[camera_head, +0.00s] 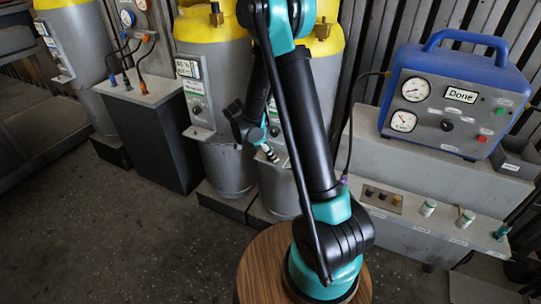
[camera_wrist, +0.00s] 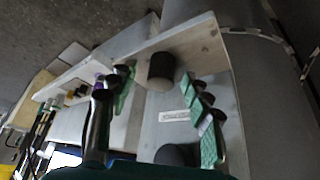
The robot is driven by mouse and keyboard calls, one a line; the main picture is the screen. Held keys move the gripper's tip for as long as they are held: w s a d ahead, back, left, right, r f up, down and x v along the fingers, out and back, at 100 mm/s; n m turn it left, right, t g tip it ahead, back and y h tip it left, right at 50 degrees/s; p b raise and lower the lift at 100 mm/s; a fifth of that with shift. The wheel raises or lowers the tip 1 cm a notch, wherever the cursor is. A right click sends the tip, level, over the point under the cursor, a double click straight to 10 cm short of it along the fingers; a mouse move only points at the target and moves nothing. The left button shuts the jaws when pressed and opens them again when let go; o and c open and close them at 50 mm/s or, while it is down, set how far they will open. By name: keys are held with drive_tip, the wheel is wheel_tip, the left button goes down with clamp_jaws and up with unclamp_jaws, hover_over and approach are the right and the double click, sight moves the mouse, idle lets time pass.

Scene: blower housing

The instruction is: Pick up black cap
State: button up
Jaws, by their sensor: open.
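In the wrist view, a dark round cap-like piece (camera_wrist: 162,70) stands on a pale grey surface, between my gripper's fingers in the picture. I take it for the black cap. My gripper (camera_wrist: 157,86) is open, with a dark finger on the left and green-padded finger parts on the right. No contact with the piece shows, and the depth gap cannot be told. A second dark rounded shape (camera_wrist: 175,155) lies at the bottom, partly cut off by my gripper body. In the head view, my arm hides part of the bench, and the cap cannot be made out there.
A grey bench (camera_head: 437,247) carries a small tray with dark pieces (camera_head: 382,199) and white-green fittings (camera_head: 428,208). A blue-cased device (camera_head: 450,97) reading "Done" stands above it. Yellow-topped grey cylinders (camera_head: 212,95) stand behind my arm.

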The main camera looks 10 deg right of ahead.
drive_tip(key=c, duration=1)
drive_tip(key=shift+c, duration=0.2)
drive_tip(key=shift+r, duration=1.8)
drive_tip(key=s+a, duration=0.3)
drive_tip(key=a, duration=1.4)
drive_tip(key=shift+a, duration=0.4)
drive_tip(key=shift+w, duration=0.15)
